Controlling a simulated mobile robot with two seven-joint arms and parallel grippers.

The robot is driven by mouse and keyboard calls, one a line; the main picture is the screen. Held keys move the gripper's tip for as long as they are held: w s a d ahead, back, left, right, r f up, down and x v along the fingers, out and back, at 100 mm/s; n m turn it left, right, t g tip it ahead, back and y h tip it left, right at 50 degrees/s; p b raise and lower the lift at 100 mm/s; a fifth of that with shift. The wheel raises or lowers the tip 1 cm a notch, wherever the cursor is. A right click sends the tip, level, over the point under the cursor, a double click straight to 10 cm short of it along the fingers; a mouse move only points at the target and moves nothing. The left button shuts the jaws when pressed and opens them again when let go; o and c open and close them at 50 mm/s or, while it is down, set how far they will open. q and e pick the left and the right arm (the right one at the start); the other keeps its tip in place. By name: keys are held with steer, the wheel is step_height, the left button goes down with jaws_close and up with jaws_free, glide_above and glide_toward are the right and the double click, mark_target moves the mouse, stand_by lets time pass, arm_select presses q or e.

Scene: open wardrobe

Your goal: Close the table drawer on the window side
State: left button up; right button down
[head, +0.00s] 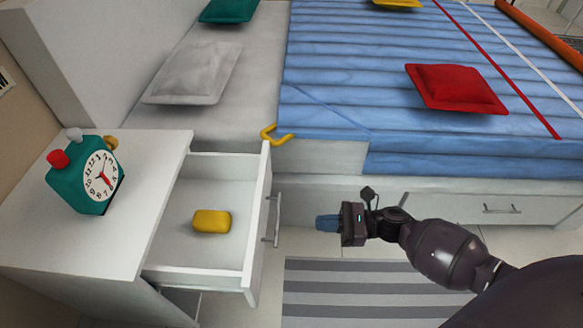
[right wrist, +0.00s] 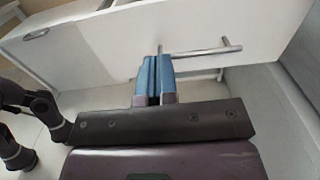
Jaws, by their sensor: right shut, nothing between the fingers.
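The white table drawer (head: 196,255) is pulled open from the bedside table (head: 150,215). A yellow block (head: 211,221) lies inside it. The drawer front has a metal bar handle (head: 277,221), which also shows in the right wrist view (right wrist: 212,51). My right gripper (head: 320,223) is shut and empty, a short way to the right of the drawer front in the head view. In the right wrist view its blue fingertips (right wrist: 157,62) are together by the near end of the handle; I cannot tell whether they touch it. My left gripper is not in view.
A green alarm clock (head: 88,180) stands on the tabletop. A yellow hook-shaped thing (head: 275,134) is by the drawer's far corner. The bed (head: 330,120) with cushions is behind, with a closed drawer (head: 450,205) below. A striped rug (head: 345,300) lies on the floor.

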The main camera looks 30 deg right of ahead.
mark_target(259, 221)
steer(key=b+x, duration=0.1)
steer(key=x, duration=1.1)
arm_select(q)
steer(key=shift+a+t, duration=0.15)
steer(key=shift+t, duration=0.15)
arm_select(e)
steer(key=shift+w+a+r, duration=0.1)
steer(key=shift+w+a, duration=0.3)
steer(key=shift+a, duration=0.1)
